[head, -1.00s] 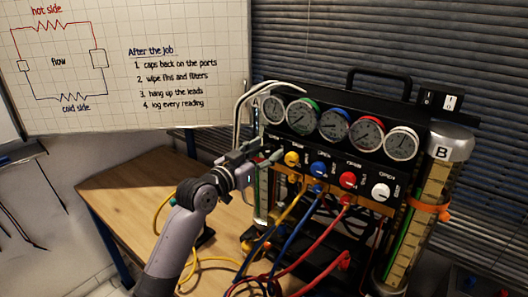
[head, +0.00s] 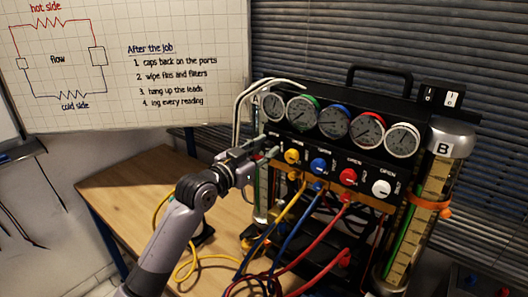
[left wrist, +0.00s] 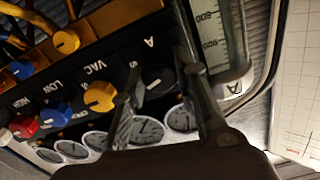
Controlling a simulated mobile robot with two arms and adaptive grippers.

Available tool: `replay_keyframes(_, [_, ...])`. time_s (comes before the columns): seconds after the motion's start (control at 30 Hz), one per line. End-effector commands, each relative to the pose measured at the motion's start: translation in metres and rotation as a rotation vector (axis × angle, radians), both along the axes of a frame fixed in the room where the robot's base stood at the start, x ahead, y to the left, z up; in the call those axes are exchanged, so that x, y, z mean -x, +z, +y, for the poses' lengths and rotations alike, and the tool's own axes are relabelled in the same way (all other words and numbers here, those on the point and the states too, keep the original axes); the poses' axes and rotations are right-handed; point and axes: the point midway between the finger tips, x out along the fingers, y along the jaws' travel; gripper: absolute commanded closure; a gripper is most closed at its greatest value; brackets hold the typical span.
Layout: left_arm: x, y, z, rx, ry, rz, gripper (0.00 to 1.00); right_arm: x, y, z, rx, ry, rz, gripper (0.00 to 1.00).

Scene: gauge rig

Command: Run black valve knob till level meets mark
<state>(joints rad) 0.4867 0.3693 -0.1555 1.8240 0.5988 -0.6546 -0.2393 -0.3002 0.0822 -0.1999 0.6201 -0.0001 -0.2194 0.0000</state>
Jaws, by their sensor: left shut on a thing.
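The black valve knob (left wrist: 158,80) shows in the left wrist view at the end of the panel's knob row, beside the letter A. My left gripper (left wrist: 165,95) has one finger on each side of it and is shut on it. In the head view the left gripper (head: 268,154) covers this knob at the panel's left end. Glass cylinder A (left wrist: 216,35) with its scale stands beside the knob; its liquid level and any mark on it cannot be made out. Cylinder B (head: 408,225) stands at the right, with an orange band (head: 425,203). My right gripper is not in view.
The gauge panel (head: 335,148) carries several dials and yellow, blue, red and white knobs. Yellow, blue and red hoses (head: 300,220) hang in front. The wooden table (head: 130,190) is mostly clear at left. A whiteboard (head: 190,60) stands behind.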

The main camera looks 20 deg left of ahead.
Motion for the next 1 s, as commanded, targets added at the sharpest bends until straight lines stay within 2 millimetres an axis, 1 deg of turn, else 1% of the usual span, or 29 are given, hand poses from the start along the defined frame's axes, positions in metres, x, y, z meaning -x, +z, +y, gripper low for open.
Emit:
replay_keyframes(0.03, [0.0001, -0.0008, 0.0013, -0.063, 0.001, -0.024, 1.0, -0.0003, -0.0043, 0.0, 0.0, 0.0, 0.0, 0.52])
replay_keyframes(0.1, [0.0, 0.0002, 0.0014, -0.144, 0.002, -0.054, 1.0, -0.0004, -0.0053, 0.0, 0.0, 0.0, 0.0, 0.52])
replay_keyframes(0.23, [0.0002, 0.0009, 0.0008, -0.26, 0.001, -0.096, 1.0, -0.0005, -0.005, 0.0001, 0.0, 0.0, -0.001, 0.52])
replay_keyframes(0.33, [0.0002, 0.001, -0.0001, -0.298, 0.0, -0.111, 1.0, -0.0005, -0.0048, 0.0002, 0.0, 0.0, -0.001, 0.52])
replay_keyframes(0.6, [0.0002, 0.0013, 0.0, -0.302, 0.001, -0.113, 1.0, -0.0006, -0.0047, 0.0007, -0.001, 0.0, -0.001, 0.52])
replay_keyframes(0.63, [0.0002, 0.0014, -0.0001, -0.302, 0.001, -0.113, 0.71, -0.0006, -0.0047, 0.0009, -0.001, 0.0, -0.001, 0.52])
replay_keyframes(0.9, [0.0002, 0.0008, -0.0004, -0.3, 0.0, -0.111, 0.53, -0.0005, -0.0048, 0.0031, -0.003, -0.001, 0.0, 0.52])
replay_keyframes(1.0, [0.0003, 0.0005, -0.0004, -0.3, 0.0, -0.111, 0.52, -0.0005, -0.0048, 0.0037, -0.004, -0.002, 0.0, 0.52])
